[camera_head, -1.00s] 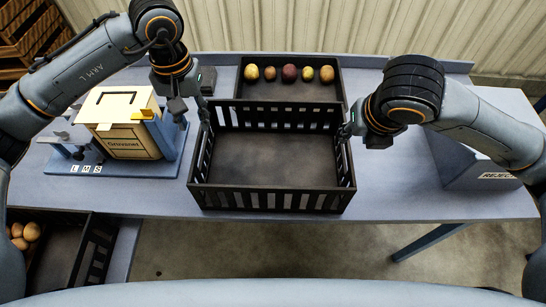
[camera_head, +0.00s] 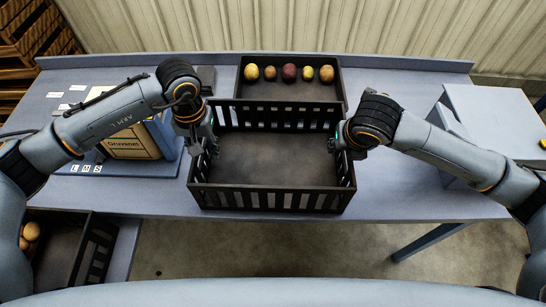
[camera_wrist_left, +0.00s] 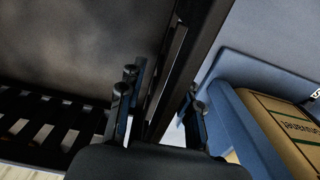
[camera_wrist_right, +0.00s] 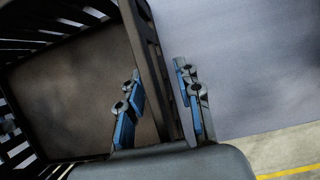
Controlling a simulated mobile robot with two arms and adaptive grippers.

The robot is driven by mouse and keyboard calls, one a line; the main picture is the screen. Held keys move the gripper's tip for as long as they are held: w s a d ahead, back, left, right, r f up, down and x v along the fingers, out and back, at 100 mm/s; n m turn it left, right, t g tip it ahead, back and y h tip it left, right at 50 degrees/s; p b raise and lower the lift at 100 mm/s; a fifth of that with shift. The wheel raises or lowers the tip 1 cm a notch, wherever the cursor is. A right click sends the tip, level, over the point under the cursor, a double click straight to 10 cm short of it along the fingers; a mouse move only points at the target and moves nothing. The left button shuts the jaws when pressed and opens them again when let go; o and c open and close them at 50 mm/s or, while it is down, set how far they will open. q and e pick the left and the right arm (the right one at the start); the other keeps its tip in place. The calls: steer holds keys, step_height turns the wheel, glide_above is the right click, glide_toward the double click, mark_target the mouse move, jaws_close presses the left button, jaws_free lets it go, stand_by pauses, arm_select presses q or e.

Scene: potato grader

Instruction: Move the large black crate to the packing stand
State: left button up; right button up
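The large black crate (camera_head: 272,198), empty with slatted walls, stands upright on the grey-blue table, in the middle of the head view. My left gripper (camera_head: 207,146) is at its left wall. In the left wrist view its open fingers (camera_wrist_left: 160,98) stand on either side of the wall's rim. My right gripper (camera_head: 337,144) is at the right wall. In the right wrist view its open fingers (camera_wrist_right: 160,95) straddle that wall, with gaps visible. I cannot pick out a packing stand in these views.
A black tray (camera_head: 290,92) with a row of several potatoes lies behind the crate. A tan box (camera_head: 128,147) stands on a blue base marked L, M, S at left. A grey-blue stand (camera_head: 490,115) is at right. Another black crate (camera_head: 92,250) with potatoes is at lower left.

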arm_select(q)
steer(key=shift+c, duration=0.2)
arm_select(e)
steer(key=shift+c, duration=0.2)
arm_select(q)
jaws_close()
arm_select(e)
jaws_close()
arm_select(q)
steer(key=shift+w+r, duration=0.1)
steer(key=shift+r, duration=0.15)
arm_select(e)
steer(key=shift+r, duration=0.2)
